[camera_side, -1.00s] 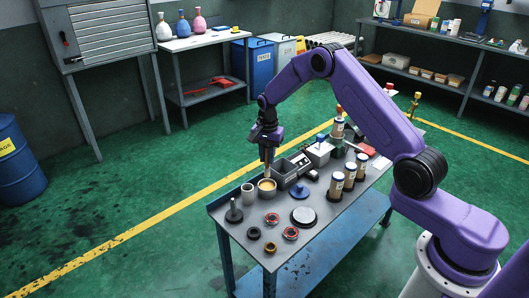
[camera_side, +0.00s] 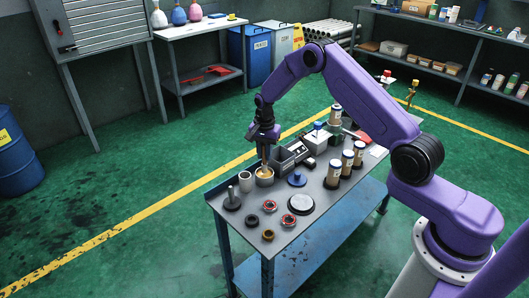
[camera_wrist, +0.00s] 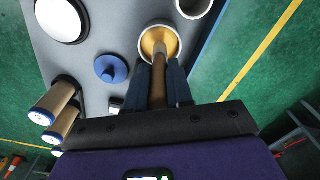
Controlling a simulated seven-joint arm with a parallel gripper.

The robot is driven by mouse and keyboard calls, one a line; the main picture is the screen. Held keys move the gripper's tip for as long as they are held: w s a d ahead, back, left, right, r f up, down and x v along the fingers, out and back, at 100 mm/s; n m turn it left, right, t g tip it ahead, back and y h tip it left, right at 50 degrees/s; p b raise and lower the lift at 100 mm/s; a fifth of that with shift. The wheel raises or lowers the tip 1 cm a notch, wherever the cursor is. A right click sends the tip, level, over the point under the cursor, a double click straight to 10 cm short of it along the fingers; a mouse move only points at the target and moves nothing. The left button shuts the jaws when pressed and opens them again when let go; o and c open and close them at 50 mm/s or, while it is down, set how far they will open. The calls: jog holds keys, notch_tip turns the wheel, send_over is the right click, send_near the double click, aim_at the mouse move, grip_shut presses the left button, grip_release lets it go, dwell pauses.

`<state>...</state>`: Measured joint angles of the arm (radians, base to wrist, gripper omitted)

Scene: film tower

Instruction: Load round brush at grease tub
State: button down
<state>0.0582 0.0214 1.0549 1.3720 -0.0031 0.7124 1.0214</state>
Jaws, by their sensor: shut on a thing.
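My gripper (camera_side: 265,148) is shut on the round brush, upright above the grease tub. In the wrist view the brush (camera_wrist: 158,82) is a brown handle between the two dark fingers (camera_wrist: 162,78). Its lower end reaches into the tub, over or in the grease; how deep the bristles sit is hidden. The grease tub (camera_side: 265,182) is a pale round cup on the table. In the wrist view its white rim (camera_wrist: 177,32) surrounds tan grease (camera_wrist: 160,38).
A pale empty cup (camera_side: 245,182) and a dark post on a base (camera_side: 232,200) stand left of the tub. A grey open box (camera_side: 283,161) stands behind right, a blue knobbed piece (camera_side: 297,179) to the right. Rings (camera_side: 288,220) and a pale disc (camera_side: 300,203) lie in front.

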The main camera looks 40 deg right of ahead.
jog(key=shift+f, duration=0.5)
dwell(1.2)
jog(key=shift+r, duration=3.55)
